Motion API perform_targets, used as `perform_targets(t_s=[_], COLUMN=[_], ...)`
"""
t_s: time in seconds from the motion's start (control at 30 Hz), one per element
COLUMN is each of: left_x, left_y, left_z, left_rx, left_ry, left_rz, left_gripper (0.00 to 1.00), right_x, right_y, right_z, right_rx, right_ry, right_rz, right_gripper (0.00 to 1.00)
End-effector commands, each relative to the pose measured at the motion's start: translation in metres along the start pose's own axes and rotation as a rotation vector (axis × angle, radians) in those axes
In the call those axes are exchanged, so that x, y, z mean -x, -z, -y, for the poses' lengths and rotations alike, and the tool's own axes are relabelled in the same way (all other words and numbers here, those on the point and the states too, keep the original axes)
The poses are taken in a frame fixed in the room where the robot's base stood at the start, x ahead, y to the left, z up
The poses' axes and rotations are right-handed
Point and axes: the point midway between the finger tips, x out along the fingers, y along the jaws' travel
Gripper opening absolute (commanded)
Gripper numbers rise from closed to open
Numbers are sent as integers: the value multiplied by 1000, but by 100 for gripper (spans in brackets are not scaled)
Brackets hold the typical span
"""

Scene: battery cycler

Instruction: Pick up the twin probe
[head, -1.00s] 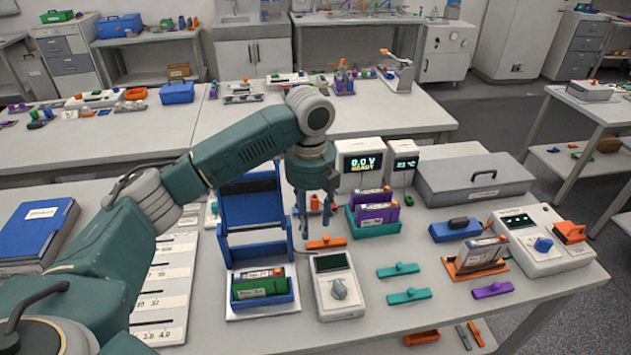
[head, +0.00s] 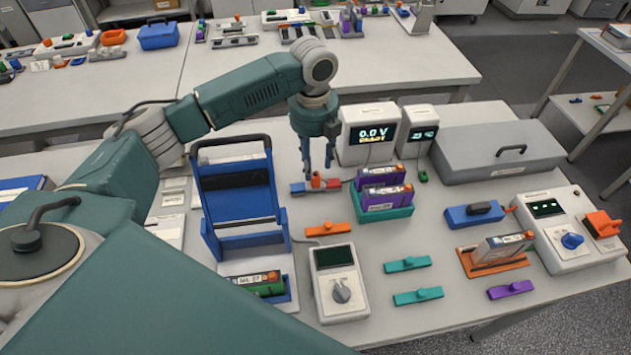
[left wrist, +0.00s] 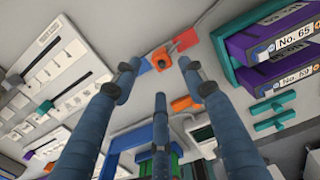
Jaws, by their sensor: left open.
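The twin probe (head: 315,184) lies on the bench left of the purple battery packs. It is a small piece with a blue end, a red end and an orange-red knob. My left gripper (head: 318,167) points down at it, open and empty, with its fingertips overlapping the probe's far side in the head view. The left wrist view shows the spread fingers (left wrist: 157,72) with the probe (left wrist: 162,58) beyond their tips; I see no contact. My right gripper is not in view.
An orange bar (head: 326,230) and a grey meter with a knob (head: 340,290) lie nearer. A blue stand (head: 237,190) rises at left. A teal tray (head: 384,217) with purple packs is close at right. A display box (head: 368,135) stands behind.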

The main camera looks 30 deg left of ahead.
Motion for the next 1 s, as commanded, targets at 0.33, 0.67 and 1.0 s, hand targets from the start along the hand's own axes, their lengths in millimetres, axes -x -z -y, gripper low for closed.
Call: perform_targets(t_s=[0.33,0.67,1.0], left_x=[-43,-53,-53], left_y=[-3,-4,-4], left_z=[4,4,4], left_rx=[1,0,0], left_ry=[-1,1,1], left_rz=[-3,1,1], left_gripper=[42,42,0], right_x=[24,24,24], right_y=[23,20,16], right_z=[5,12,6], right_rx=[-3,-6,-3], right_ry=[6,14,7], right_rz=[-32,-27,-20], right_gripper=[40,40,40])
